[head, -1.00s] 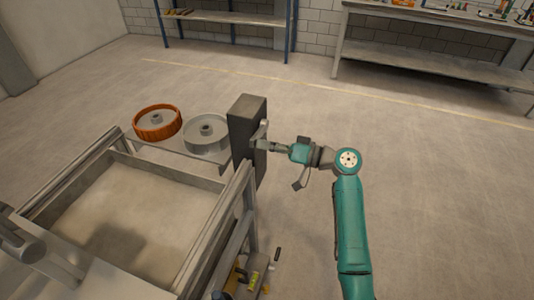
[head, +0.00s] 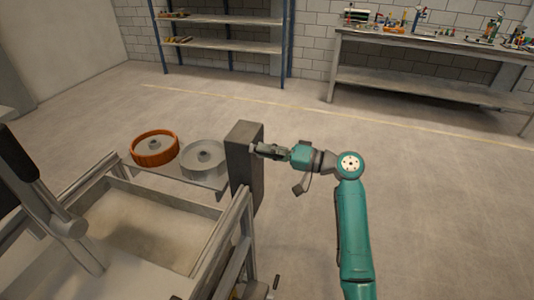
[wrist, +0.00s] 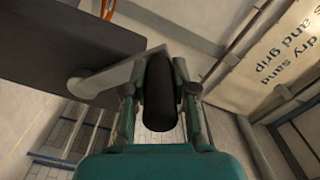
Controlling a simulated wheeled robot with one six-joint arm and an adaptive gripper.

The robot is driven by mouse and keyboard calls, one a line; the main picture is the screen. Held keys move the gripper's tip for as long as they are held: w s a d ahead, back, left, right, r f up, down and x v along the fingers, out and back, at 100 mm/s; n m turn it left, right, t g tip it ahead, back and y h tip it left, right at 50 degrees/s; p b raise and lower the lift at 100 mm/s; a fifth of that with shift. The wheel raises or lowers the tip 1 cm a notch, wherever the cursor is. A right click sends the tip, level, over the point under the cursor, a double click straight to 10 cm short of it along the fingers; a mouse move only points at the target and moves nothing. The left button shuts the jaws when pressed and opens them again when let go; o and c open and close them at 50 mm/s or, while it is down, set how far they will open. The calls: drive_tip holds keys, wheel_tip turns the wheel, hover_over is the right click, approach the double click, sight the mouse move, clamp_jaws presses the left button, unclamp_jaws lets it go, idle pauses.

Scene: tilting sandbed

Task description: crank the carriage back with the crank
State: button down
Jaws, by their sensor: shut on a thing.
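The crank has a black grip (wrist: 160,92) on a flat grey metal arm (wrist: 112,74), seen in the wrist view. The arm runs left to a dark box (wrist: 70,40). My gripper (wrist: 160,110) is shut on the grip, one finger on each side. In the head view my gripper (head: 258,149) is at the right face of the upright dark box (head: 246,165), and the crank is mostly hidden. A grey post with a black upper part (head: 45,205) stands over the near left of the sandbed (head: 225,235). I cannot tell whether it is the carriage.
A blue-posted rack (head: 225,47) and a workbench (head: 430,42) stand at the far wall. The floor right of my arm is clear.

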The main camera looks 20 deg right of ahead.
drive_tip(key=shift+r, duration=0.2)
drive_tip(key=c, duration=0.9)
unclamp_jaws()
drive_tip(key=shift+f, duration=0.1)
drive_tip(key=shift+d, duration=0.1)
drive_tip(key=v, duration=1.2)
